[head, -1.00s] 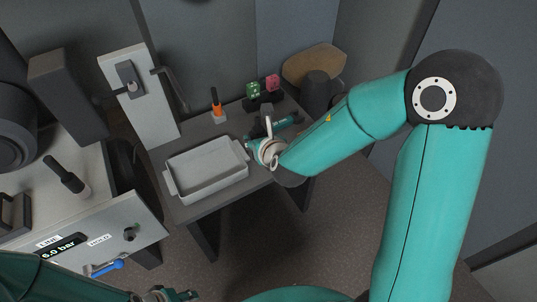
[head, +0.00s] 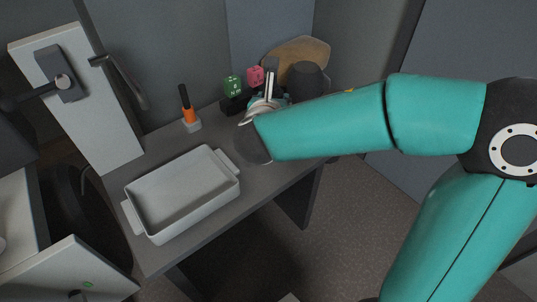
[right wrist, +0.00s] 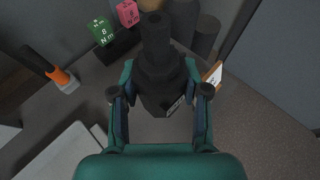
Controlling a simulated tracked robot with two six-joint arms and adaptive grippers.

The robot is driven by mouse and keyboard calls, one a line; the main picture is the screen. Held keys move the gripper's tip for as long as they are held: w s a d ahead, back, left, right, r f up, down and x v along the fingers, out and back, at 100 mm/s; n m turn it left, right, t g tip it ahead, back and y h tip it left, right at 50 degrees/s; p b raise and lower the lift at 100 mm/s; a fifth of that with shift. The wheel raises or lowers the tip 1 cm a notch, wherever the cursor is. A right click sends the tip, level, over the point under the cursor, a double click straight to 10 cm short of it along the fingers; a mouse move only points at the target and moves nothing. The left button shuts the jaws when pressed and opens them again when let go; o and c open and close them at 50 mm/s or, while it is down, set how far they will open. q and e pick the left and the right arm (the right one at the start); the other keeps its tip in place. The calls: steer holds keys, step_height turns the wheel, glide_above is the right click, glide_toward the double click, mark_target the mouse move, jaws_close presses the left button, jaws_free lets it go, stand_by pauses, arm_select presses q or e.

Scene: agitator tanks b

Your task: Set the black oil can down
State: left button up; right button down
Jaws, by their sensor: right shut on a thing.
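The black oil can (right wrist: 158,75) is in the right wrist view, with its narrow top toward the back. My right gripper (right wrist: 160,92) is shut on its body, one finger on each side. The can is over or on the grey table (right wrist: 225,135); I cannot tell whether its base touches the top. My left gripper is out of view.
A light grey tray (head: 137,216) stands on the table's left part. An orange-and-black tool in a pale holder (head: 188,110), green (head: 233,86) and pink (head: 255,75) blocks, and a dark cylinder (head: 306,80) line the back. Bare tabletop lies right of the tray.

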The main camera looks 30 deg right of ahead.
step_height(320, 180, down, 16)
steer(key=b, duration=0.5)
steer(key=shift+w+a+r, duration=0.1)
steer(key=shift+a, duration=0.05)
steer(key=shift+f+b, duration=0.2)
steer(key=shift+b, duration=0.2)
steer(key=c, duration=0.6)
jaws_free()
steer(key=shift+r, duration=0.1)
